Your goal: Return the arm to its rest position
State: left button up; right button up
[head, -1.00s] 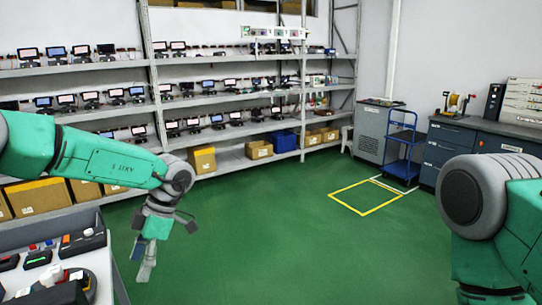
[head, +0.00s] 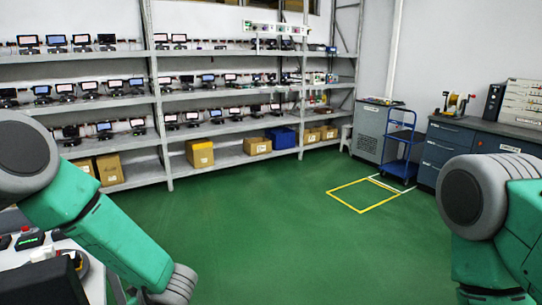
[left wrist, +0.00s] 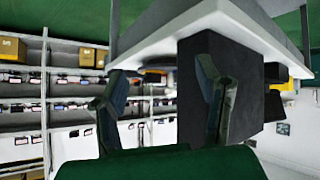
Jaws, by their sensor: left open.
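My left arm (head: 110,235) comes in from the left in the head view and slopes down to the bottom edge, where its wrist and gripper are out of the picture. In the left wrist view my left gripper (left wrist: 163,92) is open, its two fingers apart with nothing between them. A dark block (left wrist: 255,105) shows behind the right finger, against a light-topped table. My right arm (head: 480,215) stands at the right edge of the head view; its gripper is out of view.
A light workbench (head: 92,262) with small devices is at the lower left, beside my left arm. Grey shelving (head: 160,95) with tablets and boxes lines the back. A blue cart (head: 400,150) and dark cabinets (head: 440,148) stand right. The green floor between is clear.

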pick_arm(q)
jog(key=s+d+f+m+t+h+b, duration=0.25)
jog(key=s+f+m, duration=0.4)
jog(key=f, duration=0.45)
jog(key=s+d+f+m+g+h+b, duration=0.1)
jog(key=s+f+m+g+h+b, duration=0.1)
jog(key=s, duration=1.1)
jog(key=s+d+f+m+g+h+b, duration=0.1)
jog(key=s+f+m+g+h+b, duration=0.2)
jog(key=s+f+m, duration=0.4)
jog(key=s+g+h, duration=0.1)
jog(key=s, duration=0.5)
jog(key=shift+s+m+h, duration=0.2)
jog(key=shift+m+h, duration=0.15)
